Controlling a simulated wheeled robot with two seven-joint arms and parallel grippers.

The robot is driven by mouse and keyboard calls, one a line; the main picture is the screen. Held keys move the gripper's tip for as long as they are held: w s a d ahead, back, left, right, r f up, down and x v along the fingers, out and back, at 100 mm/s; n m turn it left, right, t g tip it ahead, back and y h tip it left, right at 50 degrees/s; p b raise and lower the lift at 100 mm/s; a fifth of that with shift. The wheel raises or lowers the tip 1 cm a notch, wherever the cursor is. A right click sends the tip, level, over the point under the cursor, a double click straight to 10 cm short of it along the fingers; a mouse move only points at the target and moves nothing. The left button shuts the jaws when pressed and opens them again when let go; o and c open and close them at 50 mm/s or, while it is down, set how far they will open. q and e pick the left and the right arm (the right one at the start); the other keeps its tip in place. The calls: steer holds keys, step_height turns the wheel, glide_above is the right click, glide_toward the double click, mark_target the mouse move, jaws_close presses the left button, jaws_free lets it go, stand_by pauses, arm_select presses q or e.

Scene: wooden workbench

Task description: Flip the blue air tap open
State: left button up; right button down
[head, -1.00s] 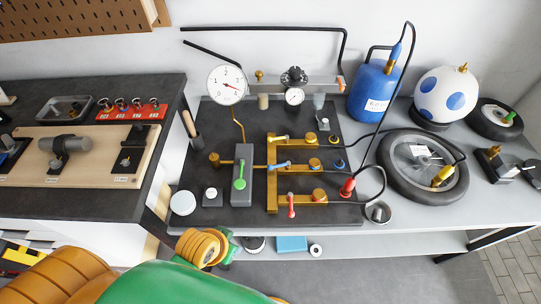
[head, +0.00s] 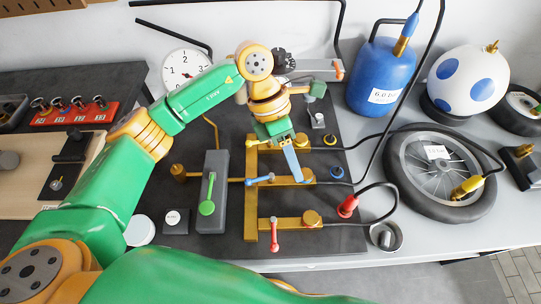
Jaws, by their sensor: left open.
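The blue air tap (head: 260,180) is a small blue lever on the middle branch of the brass manifold (head: 251,215). Its lever lies roughly along the pipe. My left gripper (head: 293,165) is open and hangs above the manifold, just right of and above the blue lever in the head view. No contact with the lever shows. The red tap (head: 274,235) on the lower branch and the green tap (head: 207,194) on the grey block have levers set crosswise. My right gripper is out of view.
A dial gauge (head: 186,71) stands behind. A blue tank (head: 382,78), a spotted ball (head: 468,80) and a wheel (head: 440,172) are on the right, with black hoses crossing to the manifold. The dark mat (head: 325,240) is clear near its front edge.

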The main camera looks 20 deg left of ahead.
mark_target(264, 177)
arm_select(q)
steer(key=w+a+y, duration=0.2)
steer(key=a+y, duration=0.1)
steer(key=a, duration=0.4)
steer(key=shift+n+t+y, duration=0.3)
steer(key=f, duration=0.1)
steer(key=s+f+p, duration=0.1)
steer(key=f, duration=0.1)
steer(key=f+p, duration=0.1)
steer(key=f, duration=0.1)
steer(key=shift+s+d+f, duration=0.2)
steer(key=shift+s+d, duration=0.1)
steer(key=shift+s, duration=0.1)
steer(key=shift+w+f, duration=0.15)
steer(key=shift+f, duration=0.45)
jaws_close()
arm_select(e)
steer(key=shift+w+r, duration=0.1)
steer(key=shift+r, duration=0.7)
